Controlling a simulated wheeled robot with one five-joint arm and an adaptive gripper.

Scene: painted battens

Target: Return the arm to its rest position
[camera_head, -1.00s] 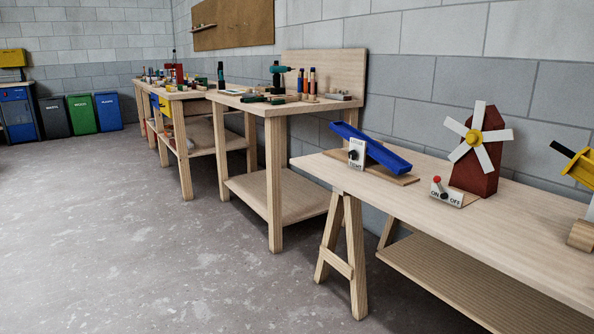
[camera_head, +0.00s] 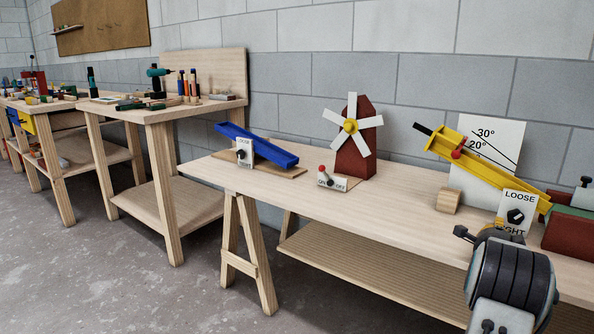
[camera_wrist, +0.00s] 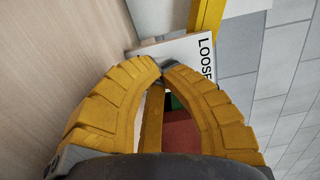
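My arm shows at the lower right of the head view, in front of the bench (camera_head: 330,205). In the wrist view my gripper (camera_wrist: 163,70) has its two yellow fingers curved together with their tips meeting. Nothing is seen held between them.
Along the bench stand a blue chute (camera_head: 257,146), a red windmill (camera_head: 355,150) with an on/off switch (camera_head: 331,180), a wooden block (camera_head: 448,201), and a yellow tilted arm (camera_head: 490,170) before an angle board (camera_head: 485,140). A LOOSE/TIGHT knob plate (camera_head: 518,201) stands near my arm. Floor is clear left.

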